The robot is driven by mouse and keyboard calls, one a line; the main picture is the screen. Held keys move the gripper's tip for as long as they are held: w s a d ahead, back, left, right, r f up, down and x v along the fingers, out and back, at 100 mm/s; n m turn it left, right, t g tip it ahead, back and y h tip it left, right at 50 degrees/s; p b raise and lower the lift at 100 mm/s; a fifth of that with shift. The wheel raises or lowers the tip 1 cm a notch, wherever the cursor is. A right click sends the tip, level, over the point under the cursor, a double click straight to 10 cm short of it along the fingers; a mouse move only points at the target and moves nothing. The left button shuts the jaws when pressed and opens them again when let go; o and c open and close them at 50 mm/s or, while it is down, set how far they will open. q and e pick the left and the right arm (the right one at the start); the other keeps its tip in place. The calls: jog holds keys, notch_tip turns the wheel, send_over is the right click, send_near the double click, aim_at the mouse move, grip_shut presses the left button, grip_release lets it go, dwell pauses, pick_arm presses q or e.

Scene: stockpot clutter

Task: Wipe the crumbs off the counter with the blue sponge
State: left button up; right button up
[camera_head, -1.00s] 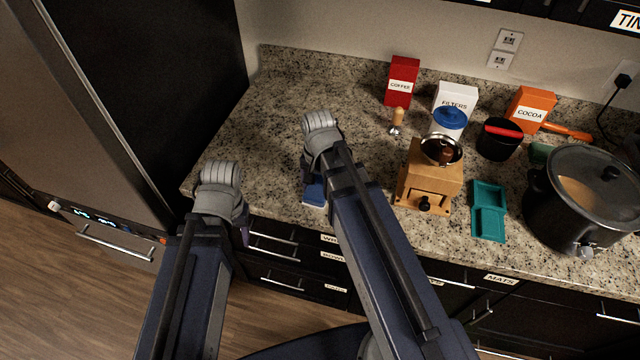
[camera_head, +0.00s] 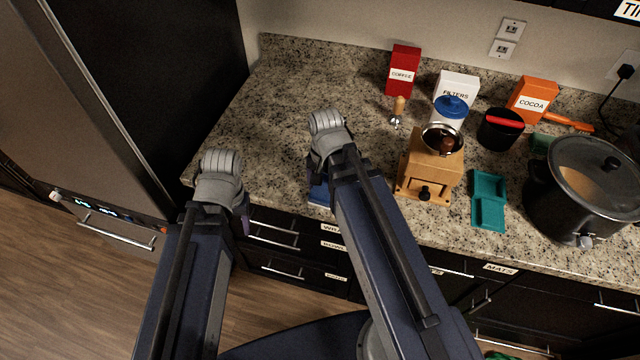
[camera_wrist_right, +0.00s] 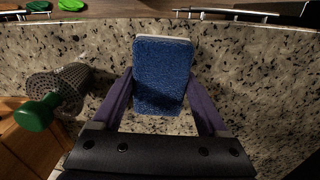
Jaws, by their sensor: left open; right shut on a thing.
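The blue sponge (camera_wrist_right: 163,75) is between the purple fingers of my right gripper (camera_wrist_right: 162,88) in the right wrist view, low over the granite counter (camera_wrist_right: 235,70). In the head view my right arm hides most of the sponge (camera_head: 320,191), near the counter's front edge. My right gripper is shut on it. I cannot tell whether the sponge touches the counter. My left gripper (camera_head: 242,214) is open, by the counter's front left corner; its fingers are partly hidden. I cannot pick out crumbs against the speckled stone.
A perforated grey cylinder with a green knob (camera_wrist_right: 42,112) lies close beside my right gripper. The wooden grinder (camera_head: 428,170), teal tray (camera_head: 489,200) and black stockpot (camera_head: 570,215) stand to the right. The counter's back left is clear.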

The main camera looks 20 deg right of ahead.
jog(key=shift+w+d+f, duration=0.1)
jog(key=shift+w+d, duration=0.4)
jog(key=shift+w, duration=0.25)
jog(key=shift+w+d, duration=0.5)
jog(key=shift+w, duration=0.25)
jog(key=shift+w, duration=0.1)
jog(key=shift+w+d, duration=0.5)
jog(key=shift+w, duration=0.25)
jog(key=shift+w+d, duration=0.5)
jog(key=shift+w, duration=0.2)
jog(key=shift+s, duration=0.1)
notch_tip(320, 180, up, 6)
jog(key=p, duration=0.6)
